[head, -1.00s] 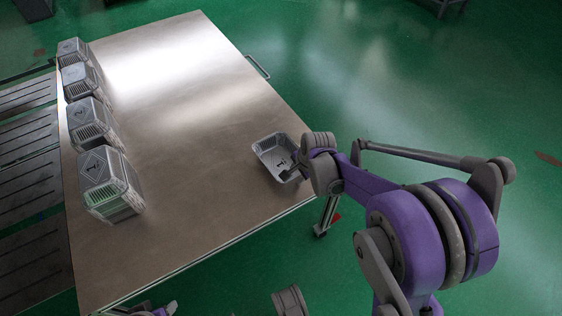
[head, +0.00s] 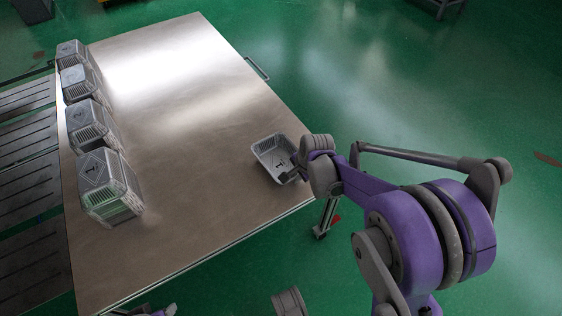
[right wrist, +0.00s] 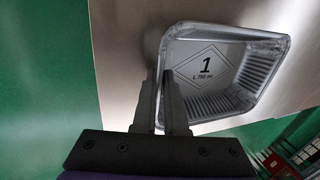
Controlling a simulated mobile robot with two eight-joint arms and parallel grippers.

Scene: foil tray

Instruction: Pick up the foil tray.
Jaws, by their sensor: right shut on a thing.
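The foil tray (head: 268,150) is a small silver open container with a dark "1" mark on its floor. It is near the right edge of the table, open side up. My right gripper (head: 290,172) is at its near right side. In the right wrist view the foil tray (right wrist: 212,60) lies beyond the fingers of my right gripper (right wrist: 162,84), which are shut on its near wall. I cannot tell whether the tray touches the table or is slightly above it. My left gripper is not in clear view.
Several stacks of foil trays (head: 108,185) stand along the left side of the metal table (head: 190,130). A slatted dark surface (head: 25,200) lies left of the table. The middle of the table is clear. A handle (head: 257,67) sticks out at the far right edge.

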